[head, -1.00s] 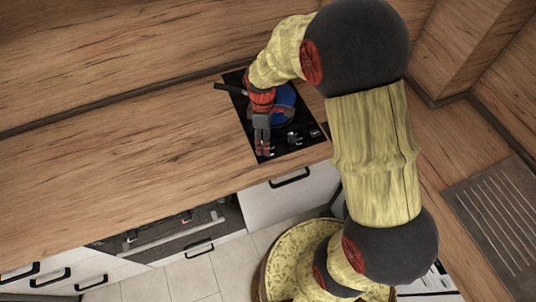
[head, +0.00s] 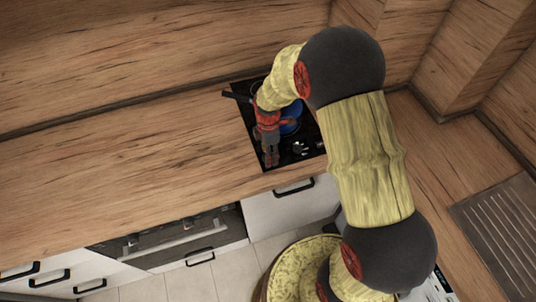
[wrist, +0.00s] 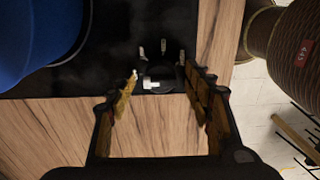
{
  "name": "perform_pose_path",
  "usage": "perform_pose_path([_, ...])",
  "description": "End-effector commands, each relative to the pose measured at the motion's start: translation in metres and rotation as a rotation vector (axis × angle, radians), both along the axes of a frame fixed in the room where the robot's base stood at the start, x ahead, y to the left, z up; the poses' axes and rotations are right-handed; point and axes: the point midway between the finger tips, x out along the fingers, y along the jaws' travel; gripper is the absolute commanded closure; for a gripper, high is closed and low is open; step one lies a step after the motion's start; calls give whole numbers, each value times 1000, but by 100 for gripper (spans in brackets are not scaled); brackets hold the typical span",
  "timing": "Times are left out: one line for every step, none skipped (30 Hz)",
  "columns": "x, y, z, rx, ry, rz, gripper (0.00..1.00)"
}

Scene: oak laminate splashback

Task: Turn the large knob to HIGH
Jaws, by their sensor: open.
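A black cooktop (head: 248,112) is set into the wood counter, also seen in the wrist view (wrist: 100,60). My gripper (head: 271,160) is over its front left corner, fingers pointing down. In the wrist view my gripper (wrist: 160,76) is open, one finger on each side of a dark round knob (wrist: 158,84) with a white pointer block. Small pale marks arc around that knob. I cannot tell whether the fingers touch it. Another knob (head: 300,147), with a pale top, stands to the right in the head view. Which knob is larger is unclear.
A blue pan (head: 291,113) sits on the cooktop behind the knobs, its dark handle (head: 236,96) reaching left. It is close on the left in the wrist view (wrist: 35,35). The counter (head: 130,150) left of the cooktop is clear. Drawers are below.

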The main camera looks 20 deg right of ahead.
Motion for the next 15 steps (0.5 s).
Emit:
perform_pose_path([0,0,-3,0,0,0,49])
perform_pose_path([0,0,-5,0,0,0,49])
perform_pose_path([0,0,-6,0,0,0,49])
perform_pose_path([0,0,-6,0,0,0,49])
perform_pose_path([0,0,-7,0,-1,0,49])
perform_pose_path([0,0,-7,0,-1,0,49])
perform_pose_path([0,0,-7,0,-1,0,49])
perform_pose_path([0,0,-7,0,-1,0,49])
perform_pose_path([0,0,-7,0,-1,0,49])
perform_pose_path([0,0,-7,0,-1,0,49])
perform_pose_path([0,0,-6,0,-1,-1,49])
perform_pose_path([0,0,-6,0,0,-1,51])
perform_pose_path([0,0,-6,0,0,-1,53])
perform_pose_path([0,0,-6,0,0,-1,55])
perform_pose_path([0,0,-6,0,0,-1,57])
